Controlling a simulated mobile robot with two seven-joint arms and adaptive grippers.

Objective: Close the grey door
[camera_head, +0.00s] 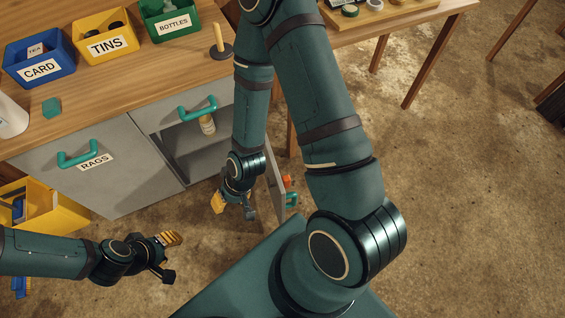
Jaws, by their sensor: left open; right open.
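The grey door (276,188) stands open at the right end of the grey cabinet, seen nearly edge-on, with a green handle (292,200) on its outer face. My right gripper (233,207) is open and empty, pointing down in front of the compartment, just left of the door; contact cannot be told. My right arm hides part of the opening and the door's hinge side. My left gripper (168,257) is open and empty over the floor, in front of the closed RAGS door (98,165).
A drawer with a green handle (198,109) sits above the compartment. The wooden worktop (120,90) carries blue, yellow and green bins. A yellow crate (58,219) stands on the floor at left.

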